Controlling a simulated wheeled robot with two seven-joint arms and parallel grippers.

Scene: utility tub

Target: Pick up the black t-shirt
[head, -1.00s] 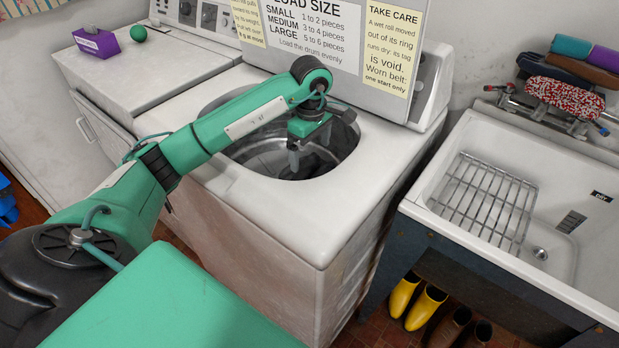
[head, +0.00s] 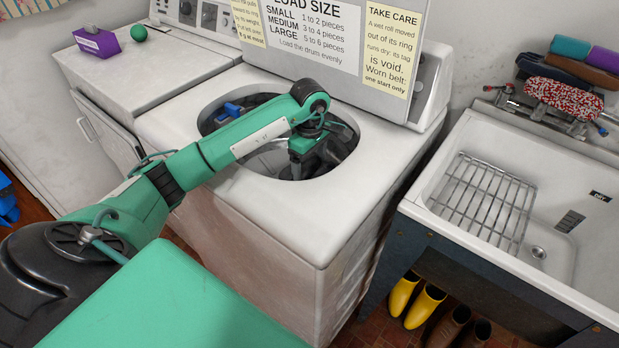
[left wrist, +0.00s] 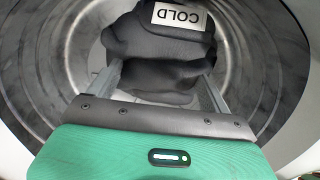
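The black t-shirt (left wrist: 160,50) is a bunched dark cloth with a pale label reading COLD, inside the washer drum in the left wrist view. It shows as a dark lump (head: 340,150) at the drum's right side in the head view. My left gripper (head: 295,168) reaches down into the drum just left of that lump. In the left wrist view its two fingers (left wrist: 160,84) are spread wide, with the cloth between and beyond them; a firm hold is not visible. My right gripper is not in view.
The washer (head: 270,215) has a round opening with a rim around my left arm. A blue item (head: 230,112) lies in the drum at left. A raised lid with signs (head: 330,35) stands behind. A sink (head: 460,120) with a rack is at right.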

